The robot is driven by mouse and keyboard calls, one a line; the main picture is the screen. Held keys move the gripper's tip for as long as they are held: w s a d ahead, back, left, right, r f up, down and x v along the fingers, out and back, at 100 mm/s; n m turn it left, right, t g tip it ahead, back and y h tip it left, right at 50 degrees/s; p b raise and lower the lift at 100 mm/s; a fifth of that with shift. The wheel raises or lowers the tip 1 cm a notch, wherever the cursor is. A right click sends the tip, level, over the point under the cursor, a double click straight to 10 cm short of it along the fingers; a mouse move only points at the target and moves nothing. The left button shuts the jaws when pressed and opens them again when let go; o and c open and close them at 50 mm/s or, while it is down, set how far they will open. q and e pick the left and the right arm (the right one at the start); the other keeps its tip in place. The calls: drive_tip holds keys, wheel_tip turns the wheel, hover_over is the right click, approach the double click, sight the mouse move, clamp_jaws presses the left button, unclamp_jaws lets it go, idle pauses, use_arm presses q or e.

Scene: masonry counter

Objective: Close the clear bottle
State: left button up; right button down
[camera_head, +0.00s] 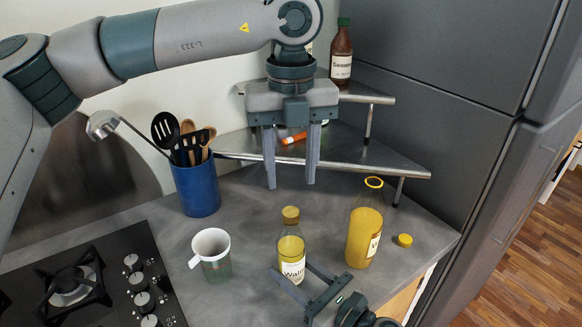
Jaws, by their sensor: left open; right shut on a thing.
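A clear bottle with yellow contents and a white label (292,270) stands upright on the counter. A yellow-brown cap (291,214) sits on its neck; I cannot tell how tight it is. My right gripper (291,270) is shut on this bottle's lower body from the front. My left gripper (291,184) is open and empty, pointing down above the cap, with a gap between. To the right stands a larger clear bottle (362,238) with yellow contents, open at the top. A loose yellow cap (404,240) lies on the counter beside it.
A mug (214,266) stands left of the bottles. A blue utensil holder (197,188) and the stove (75,285) are farther left. A metal corner shelf (375,155) with a sauce bottle (341,57) is behind. A dark cabinet (435,125) bounds the right.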

sight(291, 211)
use_arm(q)
drive_tip(key=shift+f, duration=4.05)
clamp_jaws()
